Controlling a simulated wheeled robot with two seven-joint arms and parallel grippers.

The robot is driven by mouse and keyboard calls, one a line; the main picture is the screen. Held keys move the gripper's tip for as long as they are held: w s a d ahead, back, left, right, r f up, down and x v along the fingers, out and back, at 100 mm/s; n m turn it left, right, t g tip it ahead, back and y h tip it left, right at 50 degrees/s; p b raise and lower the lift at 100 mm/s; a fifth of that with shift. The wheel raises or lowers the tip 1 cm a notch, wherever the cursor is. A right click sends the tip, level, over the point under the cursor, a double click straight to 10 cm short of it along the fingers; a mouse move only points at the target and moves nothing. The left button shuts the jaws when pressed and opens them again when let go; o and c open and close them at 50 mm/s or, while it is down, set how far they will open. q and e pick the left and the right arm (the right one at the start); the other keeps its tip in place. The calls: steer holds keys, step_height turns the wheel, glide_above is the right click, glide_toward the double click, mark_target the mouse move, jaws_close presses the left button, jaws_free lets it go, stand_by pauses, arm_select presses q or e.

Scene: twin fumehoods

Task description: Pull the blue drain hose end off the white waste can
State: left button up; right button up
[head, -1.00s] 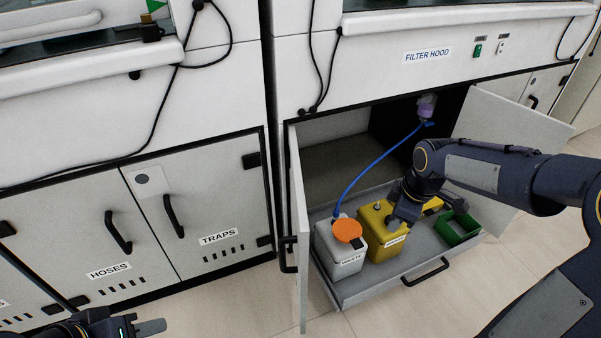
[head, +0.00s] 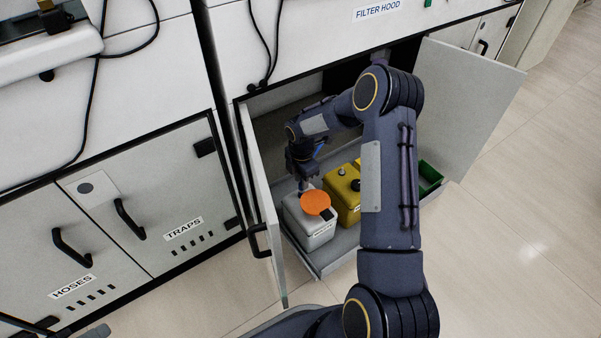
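The white waste can (head: 308,229) stands in the pulled-out drawer, with an orange round cap (head: 315,202) on its top. My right gripper (head: 303,184) points down at the back of the can's top, behind the orange cap. Its fingertips are small and dark here, and I cannot tell whether they are open or shut on the hose end. A short piece of the blue drain hose (head: 319,149) shows beside the gripper; the rest, including its end, is hidden by my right arm. A grey sliver at the bottom left edge looks like my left gripper (head: 97,332).
A yellow can (head: 344,190) stands right beside the white can, and a green bin (head: 430,177) is farther right in the drawer. The open left cabinet door (head: 262,205) stands close left of the can; the open right door (head: 465,105) is beyond my arm.

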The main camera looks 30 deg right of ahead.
step_height(320, 180, down, 3)
steer(key=shift+r+b, duration=0.1)
steer(key=shift+b, duration=0.25)
steer(key=shift+c, duration=0.4)
jaws_close()
steer(key=shift+r, duration=0.2)
steer(key=shift+r+p, duration=1.5)
steer(key=shift+r, duration=0.2)
steer(key=shift+r+p, duration=1.15)
steer(key=shift+r, duration=0.35)
